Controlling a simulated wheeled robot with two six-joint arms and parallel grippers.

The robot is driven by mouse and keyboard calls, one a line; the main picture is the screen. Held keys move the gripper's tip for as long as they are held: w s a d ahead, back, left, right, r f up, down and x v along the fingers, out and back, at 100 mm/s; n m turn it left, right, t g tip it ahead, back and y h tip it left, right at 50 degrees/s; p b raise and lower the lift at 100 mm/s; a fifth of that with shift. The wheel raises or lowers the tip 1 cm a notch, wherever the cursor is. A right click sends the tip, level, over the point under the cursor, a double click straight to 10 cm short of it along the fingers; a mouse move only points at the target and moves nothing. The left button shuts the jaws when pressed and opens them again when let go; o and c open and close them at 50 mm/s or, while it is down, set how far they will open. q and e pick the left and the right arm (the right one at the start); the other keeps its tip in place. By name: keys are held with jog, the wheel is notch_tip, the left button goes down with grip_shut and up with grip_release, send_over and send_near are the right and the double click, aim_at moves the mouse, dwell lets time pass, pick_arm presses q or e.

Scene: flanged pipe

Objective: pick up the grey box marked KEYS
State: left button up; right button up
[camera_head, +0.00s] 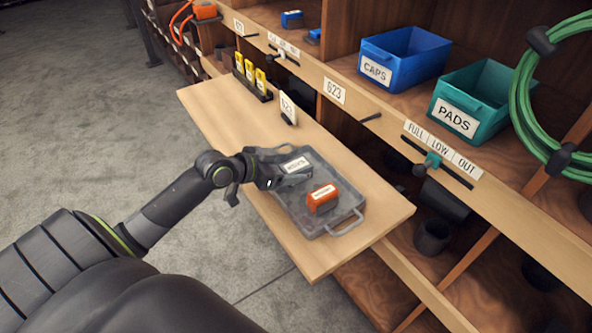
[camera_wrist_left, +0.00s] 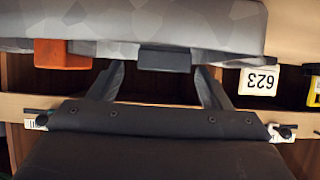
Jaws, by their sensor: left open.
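A grey box (camera_head: 296,165) with a white label lies on a grey tray (camera_head: 345,226); its lettering is too small to read. In the left wrist view, the dark grey box (camera_wrist_left: 166,60) shows ahead of and between the fingertips. My left gripper (camera_head: 278,170) comes in from the left at the box in the head view. In the left wrist view its two fingers (camera_wrist_left: 161,75) are spread wide, with a gap on both sides of the box. Contact is not visible. My right gripper is not in view.
An orange box (camera_head: 322,198) lies on the same tray, near the grey one. The tray rests on a wooden board (camera_head: 215,103) with a 623 card (camera_head: 288,109) and yellow tags (camera_head: 250,72). A shelf with blue (camera_head: 402,57) and green (camera_head: 468,97) bins stands behind.

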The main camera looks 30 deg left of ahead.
aim_at(293, 167)
pick_arm(q)
jog(key=shift+x, duration=1.85)
jog(key=shift+a, duration=0.1)
jog(key=shift+c, duration=0.4)
